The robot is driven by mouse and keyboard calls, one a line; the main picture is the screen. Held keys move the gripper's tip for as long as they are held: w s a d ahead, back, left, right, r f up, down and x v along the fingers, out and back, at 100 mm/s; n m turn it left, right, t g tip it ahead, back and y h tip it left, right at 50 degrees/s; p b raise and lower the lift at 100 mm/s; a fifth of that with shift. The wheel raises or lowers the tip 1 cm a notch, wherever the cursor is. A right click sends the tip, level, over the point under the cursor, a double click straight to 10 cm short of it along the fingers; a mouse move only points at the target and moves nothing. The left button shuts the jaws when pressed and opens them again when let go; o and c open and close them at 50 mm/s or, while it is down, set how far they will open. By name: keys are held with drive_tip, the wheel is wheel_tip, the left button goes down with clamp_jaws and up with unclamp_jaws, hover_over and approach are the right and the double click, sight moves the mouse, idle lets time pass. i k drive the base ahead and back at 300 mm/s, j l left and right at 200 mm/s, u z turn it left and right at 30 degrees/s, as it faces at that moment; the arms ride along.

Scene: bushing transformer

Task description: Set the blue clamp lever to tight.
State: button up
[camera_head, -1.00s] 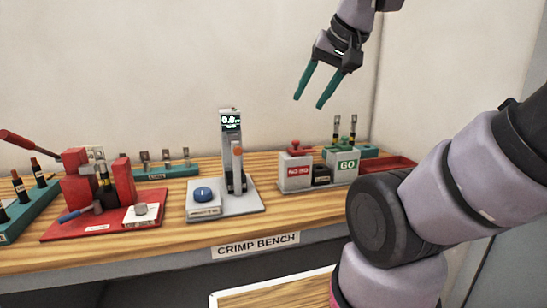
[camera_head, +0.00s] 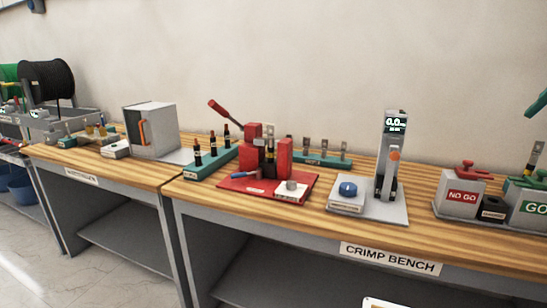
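The blue clamp lever (camera_head: 245,176) lies low at the front left of the red crimp press (camera_head: 284,158), above its red base plate (camera_head: 232,184). It points to the left and looks nearly level. The marking on the small white plate (camera_head: 292,190) beside it is too small to read. A dark part stands upright between the red blocks of the press.
A red handle (camera_head: 225,107) sticks up left of the press. A teal rack (camera_head: 210,160) stands left of it and another (camera_head: 322,160) behind. A gauge stand (camera_head: 391,160) with a blue knob (camera_head: 348,189) is to the right, then the NO GO block (camera_head: 461,194). Bare wood lies in front.

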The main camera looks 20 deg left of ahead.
sight(259, 172)
drive_tip(key=z, duration=0.7)
drive_tip(key=u, duration=2.05)
drive_tip(key=i+j+u, duration=0.2)
drive_tip(key=i, duration=0.15)
drive_tip(key=i+j+u, duration=0.2)
drive_tip(key=i, duration=0.1)
